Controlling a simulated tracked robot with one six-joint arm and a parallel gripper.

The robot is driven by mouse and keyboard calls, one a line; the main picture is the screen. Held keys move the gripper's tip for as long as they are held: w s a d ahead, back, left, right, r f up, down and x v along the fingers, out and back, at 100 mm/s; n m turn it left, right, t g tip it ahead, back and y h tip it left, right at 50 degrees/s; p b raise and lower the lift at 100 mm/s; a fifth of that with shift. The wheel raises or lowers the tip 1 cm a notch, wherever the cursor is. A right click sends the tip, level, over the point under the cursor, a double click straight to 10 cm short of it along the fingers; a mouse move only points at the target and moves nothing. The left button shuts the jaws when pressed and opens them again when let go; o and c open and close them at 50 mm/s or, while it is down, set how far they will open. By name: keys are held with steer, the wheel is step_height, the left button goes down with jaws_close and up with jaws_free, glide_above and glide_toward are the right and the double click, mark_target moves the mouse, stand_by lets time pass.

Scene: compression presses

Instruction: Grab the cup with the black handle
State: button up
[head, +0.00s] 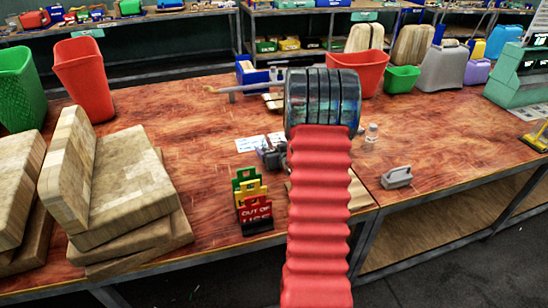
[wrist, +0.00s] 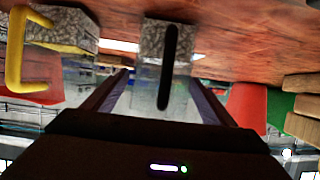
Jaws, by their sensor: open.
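The cup with the black handle (wrist: 150,36) is in the middle of the wrist view, which looks upside down. It has a grey speckled part and a clearer, glass-like part. Its black handle (wrist: 170,68) faces the camera. My gripper (wrist: 160,82) is open, with one finger on each side of the cup; I cannot tell whether either touches it. A similar speckled cup with a yellow handle (wrist: 18,58) stands to the left. In the head view my arm covers the gripper, and I cannot make out the cup there.
In the head view, stacked wooden boards (head: 125,185), a red bin (head: 82,78) and a green bin (head: 20,88) stand on the left. Small signs (head: 252,200) stand at the table's front edge.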

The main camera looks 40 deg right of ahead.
steer(key=shift+c, duration=0.5)
steer(key=c, duration=1.1)
steer(key=shift+c, duration=0.2)
steer(key=shift+r, duration=0.3)
step_height(320, 180, up, 9)
steer(key=shift+r, duration=0.2)
stand_by(0.4)
stand_by(0.6)
